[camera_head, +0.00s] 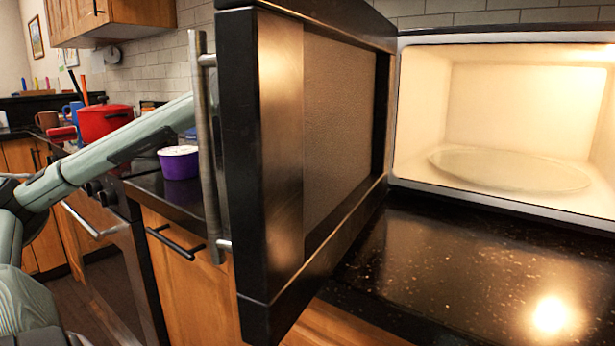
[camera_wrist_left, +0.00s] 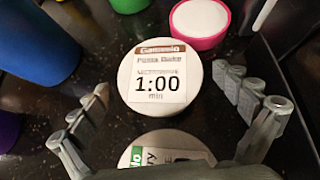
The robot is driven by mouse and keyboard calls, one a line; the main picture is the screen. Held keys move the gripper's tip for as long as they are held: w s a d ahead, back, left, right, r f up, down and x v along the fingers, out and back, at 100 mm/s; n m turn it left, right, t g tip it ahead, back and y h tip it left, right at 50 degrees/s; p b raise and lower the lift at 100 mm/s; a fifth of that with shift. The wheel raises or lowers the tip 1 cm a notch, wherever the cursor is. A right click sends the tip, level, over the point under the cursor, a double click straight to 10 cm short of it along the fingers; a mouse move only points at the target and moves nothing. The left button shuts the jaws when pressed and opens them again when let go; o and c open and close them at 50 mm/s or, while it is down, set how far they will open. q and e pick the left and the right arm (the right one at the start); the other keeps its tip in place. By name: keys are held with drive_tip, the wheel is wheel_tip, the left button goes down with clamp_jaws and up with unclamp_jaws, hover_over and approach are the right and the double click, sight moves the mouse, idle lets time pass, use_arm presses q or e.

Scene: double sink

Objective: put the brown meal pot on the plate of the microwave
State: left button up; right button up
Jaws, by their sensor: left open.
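In the left wrist view, a round pot with a white lid (camera_wrist_left: 158,110) stands on the dark counter; its label has a brown band and reads "1:00 min". The pot's side colour is hidden from above. My left gripper (camera_wrist_left: 161,86) is open, with one finger on each side of this pot; whether they touch it I cannot tell. In the head view my left arm reaches behind the microwave door (camera_head: 340,120), which hides the gripper. The microwave (camera_head: 425,110) is open and lit, with an empty glass plate (camera_head: 510,172) inside. My right gripper is not in view.
In the left wrist view, a pink pot (camera_wrist_left: 200,22), a blue container (camera_wrist_left: 35,40) and a second lid with a green label (camera_wrist_left: 165,150) surround the pot. A purple pot (camera_head: 180,162) and a red pot (camera_head: 102,122) show in the head view. The counter before the microwave (camera_head: 450,265) is clear.

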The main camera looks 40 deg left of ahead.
use_arm(q)
drive_tip(key=shift+c, duration=0.5)
drive_tip(key=shift+r, duration=0.1)
drive_tip(key=c, duration=1.6)
wheel_tip(320, 180, up, 10)
